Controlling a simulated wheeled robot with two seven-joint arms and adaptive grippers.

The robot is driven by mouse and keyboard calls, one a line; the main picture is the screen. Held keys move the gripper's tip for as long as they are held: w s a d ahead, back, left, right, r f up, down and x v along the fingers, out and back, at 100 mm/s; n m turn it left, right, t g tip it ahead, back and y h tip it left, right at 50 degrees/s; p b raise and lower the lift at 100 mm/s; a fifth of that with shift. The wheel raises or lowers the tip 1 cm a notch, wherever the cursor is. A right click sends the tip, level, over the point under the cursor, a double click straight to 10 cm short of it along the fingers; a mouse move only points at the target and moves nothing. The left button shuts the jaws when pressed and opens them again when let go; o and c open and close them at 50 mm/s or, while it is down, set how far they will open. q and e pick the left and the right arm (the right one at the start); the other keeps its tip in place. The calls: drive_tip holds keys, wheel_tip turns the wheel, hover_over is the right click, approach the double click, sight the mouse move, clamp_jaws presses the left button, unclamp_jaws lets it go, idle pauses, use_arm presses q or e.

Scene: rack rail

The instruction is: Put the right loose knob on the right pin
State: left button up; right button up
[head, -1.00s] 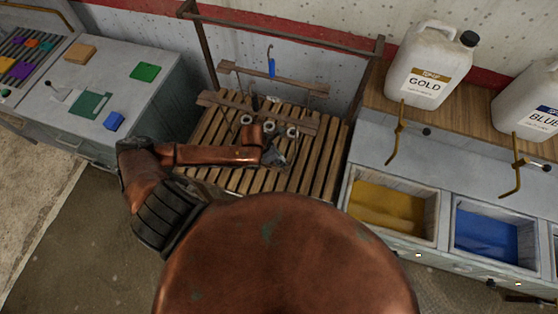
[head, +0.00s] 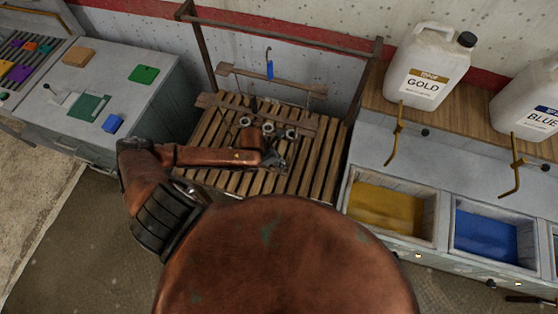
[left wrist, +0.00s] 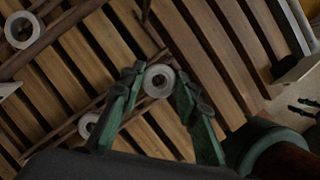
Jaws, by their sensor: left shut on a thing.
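Several white ring-shaped knobs sit around the slatted wooden rack. In the head view I see a left one (head: 246,121), a middle one (head: 268,127) and a right one (head: 291,133). My left gripper (head: 279,157) is just below the right one in that view. In the left wrist view, the green fingers of my left gripper (left wrist: 157,82) are shut on a white knob (left wrist: 158,73) between their tips. Another knob (left wrist: 88,124) is beside the left finger, and one (left wrist: 22,30) is at the upper left. The pins are too small to tell. My right gripper is not in view.
The slatted rack (head: 320,165) has a brown crossbar (head: 290,85) at the back, with a blue piece (head: 270,70) hanging there. A grey cabinet (head: 165,95) stands left. A counter with jugs (head: 425,65) and yellow and blue bins stands right.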

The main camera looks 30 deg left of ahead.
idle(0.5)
use_arm(q)
drive_tip(key=shift+f, duration=0.15)
drive_tip(key=shift+f+b, duration=0.8)
drive_tip(key=shift+f, duration=0.25)
drive_tip(key=shift+f, duration=0.2)
drive_tip(key=o, duration=1.2)
drive_tip(key=shift+o, duration=0.2)
